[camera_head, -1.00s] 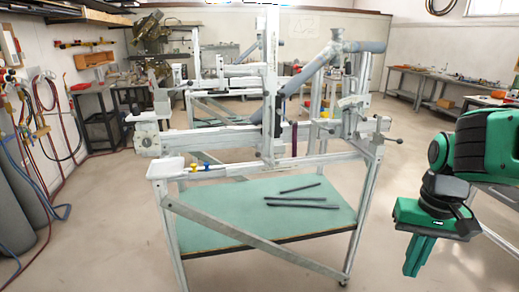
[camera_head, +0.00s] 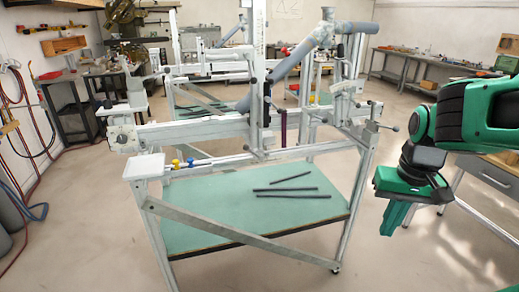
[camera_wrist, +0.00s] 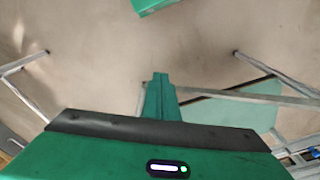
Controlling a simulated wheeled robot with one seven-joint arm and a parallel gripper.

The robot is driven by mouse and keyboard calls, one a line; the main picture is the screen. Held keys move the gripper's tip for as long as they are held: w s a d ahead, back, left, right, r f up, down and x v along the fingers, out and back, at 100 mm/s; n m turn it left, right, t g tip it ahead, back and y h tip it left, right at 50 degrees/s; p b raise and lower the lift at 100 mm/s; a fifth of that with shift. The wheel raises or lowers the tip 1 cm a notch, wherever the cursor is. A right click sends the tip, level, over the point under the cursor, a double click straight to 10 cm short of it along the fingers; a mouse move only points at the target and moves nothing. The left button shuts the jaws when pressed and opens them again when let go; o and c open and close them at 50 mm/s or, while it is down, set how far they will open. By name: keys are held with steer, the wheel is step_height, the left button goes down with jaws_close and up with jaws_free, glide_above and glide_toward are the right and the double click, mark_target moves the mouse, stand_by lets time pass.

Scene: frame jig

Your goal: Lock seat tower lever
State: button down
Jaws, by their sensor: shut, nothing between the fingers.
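The frame jig (camera_head: 190,133) stands in the middle of the head view on a pale metal stand. Its upright seat tower (camera_head: 258,75) rises near the centre, with a grey bike frame tube (camera_head: 290,68) running up to the right from it. Small dark handles show on the tower, one of them (camera_head: 254,81) at its upper part; I cannot tell which is the lock lever or how it is set. My gripper (camera_head: 390,232) hangs pointing down to the right of the jig, well apart from it. Its green fingers are together and empty in the wrist view (camera_wrist: 160,78).
The stand's green shelf (camera_head: 215,205) holds several dark tubes (camera_head: 290,190). A grey handle (camera_head: 388,126) sticks out at the jig's right end, towards my arm. A drawer bench (camera_head: 485,180) stands behind my arm at right. The floor before the stand is clear.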

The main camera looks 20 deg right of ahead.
mark_target(253, 152)
steer(key=w+a+r+t+y, duration=0.2)
steer(key=w+a+t, duration=0.1)
steer(key=w, duration=0.9)
steer(key=w+a+r+n+t+y, duration=0.1)
steer(key=w+a+r+t+y, duration=0.1)
steer(key=w, duration=1)
steer(key=w+a+r+t+y, duration=0.2)
steer(key=w+a+t, duration=0.2)
steer(key=w, duration=0.9)
steer(key=shift+a+t+y, duration=0.3)
steer(key=shift+a+t, duration=0.05)
steer(key=shift+t, duration=0.15)
steer(key=shift+w+f, duration=0.1)
steer(key=shift+w, duration=0.05)
steer(key=s+a+f+x, duration=0.1)
steer(key=s+x, duration=0.1)
steer(key=x, duration=1)
steer(key=shift+w+a+f, duration=0.3)
steer(key=shift+a+f, duration=0.1)
steer(key=shift+a, duration=0.15)
steer(key=shift+d+n, duration=0.15)
steer(key=shift+n, duration=0.15)
